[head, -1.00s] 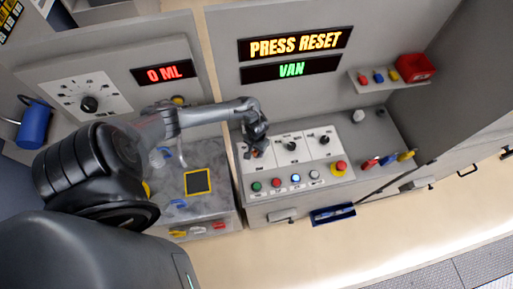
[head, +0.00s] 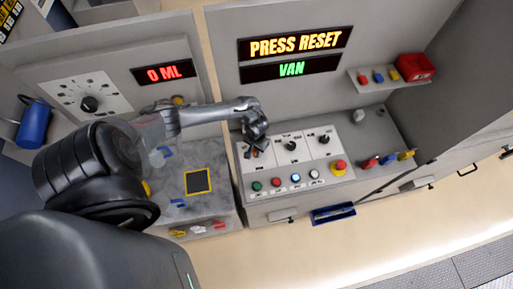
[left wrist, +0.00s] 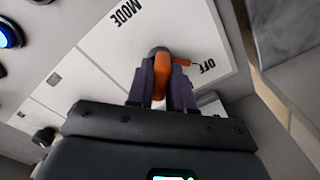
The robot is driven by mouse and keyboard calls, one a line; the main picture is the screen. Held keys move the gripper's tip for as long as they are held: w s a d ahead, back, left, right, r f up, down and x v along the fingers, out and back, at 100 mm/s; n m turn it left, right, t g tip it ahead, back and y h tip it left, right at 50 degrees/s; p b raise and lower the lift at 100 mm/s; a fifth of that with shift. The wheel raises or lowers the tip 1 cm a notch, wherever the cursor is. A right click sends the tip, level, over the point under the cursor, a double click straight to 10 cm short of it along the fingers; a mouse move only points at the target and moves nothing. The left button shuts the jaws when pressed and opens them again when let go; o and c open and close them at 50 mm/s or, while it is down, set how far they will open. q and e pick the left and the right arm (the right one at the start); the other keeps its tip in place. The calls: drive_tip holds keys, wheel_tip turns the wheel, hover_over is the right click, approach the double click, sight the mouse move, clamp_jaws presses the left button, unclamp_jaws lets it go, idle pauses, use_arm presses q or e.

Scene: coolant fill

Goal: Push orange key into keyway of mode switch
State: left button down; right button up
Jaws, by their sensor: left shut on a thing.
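The orange key (left wrist: 161,70) is between the fingers of my left gripper (left wrist: 161,85) in the left wrist view. The gripper is shut on it. The key's far end is at a grey round part of the mode switch (left wrist: 157,51), on the white panel between the MODE and OFF labels. I cannot tell how deep the key sits in the keyway, which is hidden. In the head view my left gripper (head: 257,146) is over the left end of the white control panel (head: 292,149). My right gripper is not in view.
Two more black knobs (head: 291,146) sit to the right on the panel. A row of buttons (head: 295,178) and a red mushroom button (head: 339,167) line the front. The displays read PRESS RESET (head: 294,43) and VAN (head: 291,69). Coloured keys (head: 387,160) lie at the right.

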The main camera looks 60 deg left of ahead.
use_arm(q)
drive_tip(key=c, duration=0.9)
unclamp_jaws()
